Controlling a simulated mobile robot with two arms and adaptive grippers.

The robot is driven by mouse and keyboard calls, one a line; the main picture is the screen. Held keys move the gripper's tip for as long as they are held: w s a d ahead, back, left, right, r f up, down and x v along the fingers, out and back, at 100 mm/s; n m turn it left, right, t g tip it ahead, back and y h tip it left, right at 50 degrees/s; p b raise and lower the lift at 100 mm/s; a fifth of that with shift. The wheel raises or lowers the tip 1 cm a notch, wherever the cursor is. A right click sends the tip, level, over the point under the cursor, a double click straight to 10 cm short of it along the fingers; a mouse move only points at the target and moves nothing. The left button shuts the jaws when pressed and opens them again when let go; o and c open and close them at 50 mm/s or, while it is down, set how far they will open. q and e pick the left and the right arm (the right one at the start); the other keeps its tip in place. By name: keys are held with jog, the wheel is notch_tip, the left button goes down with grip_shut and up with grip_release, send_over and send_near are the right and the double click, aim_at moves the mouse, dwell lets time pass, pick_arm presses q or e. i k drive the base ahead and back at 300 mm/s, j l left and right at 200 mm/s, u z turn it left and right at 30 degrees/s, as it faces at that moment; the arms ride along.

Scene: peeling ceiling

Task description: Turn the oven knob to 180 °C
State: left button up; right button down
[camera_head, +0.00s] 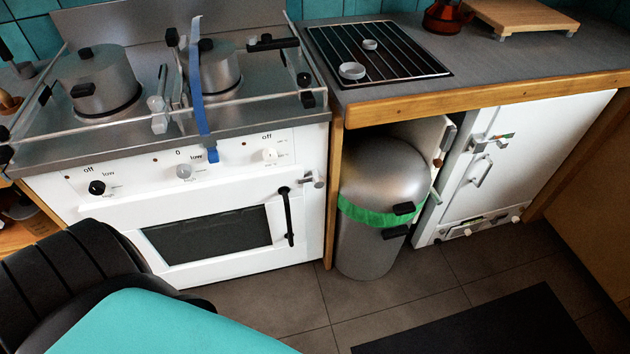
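A white oven (240,200) with a dark window (210,235) and a black vertical door handle (287,216) stands at the left. Its front panel has a black knob (97,187) at the left, a grey knob (183,171) in the middle and a white knob (270,155) at the right. "Off" and "low" marks show by the left knob, "0" and "low" by the middle one, "off" by the right one. I cannot tell which knob sets the oven, and no 180 °C mark is legible. Neither of my grippers is in view.
Two metal pots (98,85) (216,66) stand behind a rail on the stove. A blue strap (197,95) hangs over the front edge, between the middle and right knobs. A metal bin (370,235) stands right of the oven. Tiled floor (400,285) is free before the bin.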

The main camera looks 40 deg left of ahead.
aim_at(270, 155)
jog(key=k+j+u, duration=0.15)
jog(key=u, duration=0.2)
jog(key=k+j+u, duration=0.3)
jog(key=j+u, duration=0.15)
jog(key=u, duration=0.2)
jog(key=k+j, duration=0.15)
jog(key=j, duration=0.2)
jog(key=k+j+u, duration=0.1)
jog(key=j, duration=0.2)
jog(key=k+j, duration=0.15)
jog(key=j, duration=0.2)
jog(key=k+j, duration=0.15)
jog(key=j, duration=0.2)
jog(key=u, duration=0.05)
